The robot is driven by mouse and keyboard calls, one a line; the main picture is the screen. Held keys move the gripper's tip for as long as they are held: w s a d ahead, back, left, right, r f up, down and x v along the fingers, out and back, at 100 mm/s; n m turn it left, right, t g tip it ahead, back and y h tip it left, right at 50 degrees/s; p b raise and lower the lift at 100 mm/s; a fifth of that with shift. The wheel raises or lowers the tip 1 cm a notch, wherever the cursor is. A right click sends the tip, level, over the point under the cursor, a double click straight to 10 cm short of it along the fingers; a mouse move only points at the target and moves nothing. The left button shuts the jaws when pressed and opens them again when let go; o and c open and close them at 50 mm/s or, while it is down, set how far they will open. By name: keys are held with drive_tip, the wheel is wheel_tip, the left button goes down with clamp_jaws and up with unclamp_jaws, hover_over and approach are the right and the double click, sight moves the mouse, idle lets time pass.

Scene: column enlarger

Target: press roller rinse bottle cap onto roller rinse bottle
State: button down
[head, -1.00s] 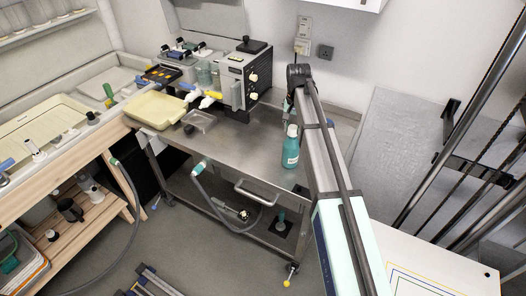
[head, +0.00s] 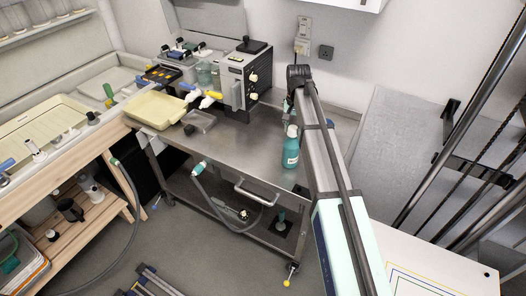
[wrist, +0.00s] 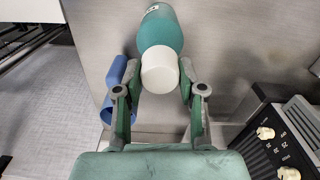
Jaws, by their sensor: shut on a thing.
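The roller rinse bottle (head: 290,155) is teal with a pale label and stands on the metal cart top near its right end. In the wrist view the bottle (wrist: 160,32) lies just beyond the white cap (wrist: 160,73), in line with it. My gripper (wrist: 160,75) has one finger on each side of the cap and is shut on it. The cap meets the bottle's end in this view, but I cannot tell how far down it sits.
The metal cart (head: 235,145) has free room left of the bottle. A black machine with knobs (head: 236,85) stands at the back, also seen in the wrist view (wrist: 285,140). A cream tray (head: 155,112) is at the left. A blue cylinder (wrist: 118,75) is beside my left finger.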

drive_tip(key=shift+f+b, duration=0.35)
drive_tip(key=shift+f, duration=0.6)
drive_tip(key=c, duration=0.6)
unclamp_jaws()
drive_tip(key=shift+r, duration=0.15)
drive_tip(key=shift+r+p, duration=0.95)
drive_tip(key=shift+r, duration=2.95)
